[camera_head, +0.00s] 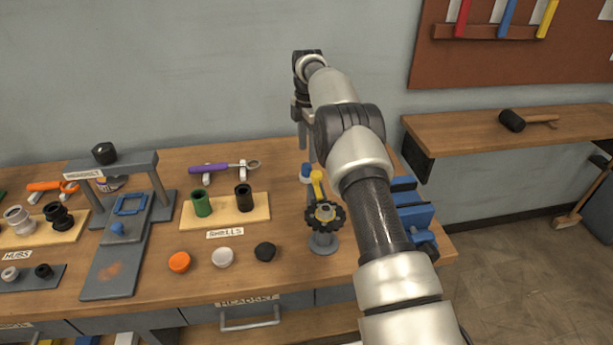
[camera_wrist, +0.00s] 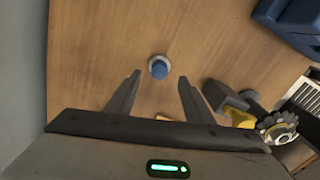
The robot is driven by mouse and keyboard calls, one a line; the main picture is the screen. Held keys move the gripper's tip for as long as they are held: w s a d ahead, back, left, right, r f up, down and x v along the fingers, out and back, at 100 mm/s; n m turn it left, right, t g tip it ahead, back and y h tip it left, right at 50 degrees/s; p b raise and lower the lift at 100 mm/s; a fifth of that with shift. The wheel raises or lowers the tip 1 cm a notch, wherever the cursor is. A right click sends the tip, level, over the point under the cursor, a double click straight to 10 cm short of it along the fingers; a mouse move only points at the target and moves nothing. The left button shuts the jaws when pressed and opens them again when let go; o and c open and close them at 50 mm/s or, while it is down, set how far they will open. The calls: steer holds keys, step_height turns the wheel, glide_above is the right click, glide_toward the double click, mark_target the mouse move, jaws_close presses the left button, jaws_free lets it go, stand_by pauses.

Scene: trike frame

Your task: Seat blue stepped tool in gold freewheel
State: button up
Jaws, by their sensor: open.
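The blue stepped tool (camera_head: 306,170) stands on the table at the back, left of my arm, with a pale ring around its base. In the wrist view the blue tool (camera_wrist: 158,68) lies ahead of and between my fingertips, apart from them. My gripper (camera_head: 305,140) hangs over the back of the table, open and empty; its two spread fingers (camera_wrist: 160,85) show in the wrist view. The gold freewheel (camera_head: 325,213), with dark teeth around it, sits on a grey stand in front of the tool. It shows at the lower right of the wrist view (camera_wrist: 280,128).
A yellow part (camera_head: 317,184) rises between the tool and the freewheel. A blue vise-like block (camera_head: 412,210) stands right of my arm. The shells board (camera_head: 225,211) and a purple-handled tool (camera_head: 215,168) are to the left. Bare wood surrounds the blue tool.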

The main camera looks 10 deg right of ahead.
mark_target(307, 165)
steer(key=shift+a+f, duration=0.15)
steer(key=shift+f, duration=3.4)
steer(key=c, duration=1.2)
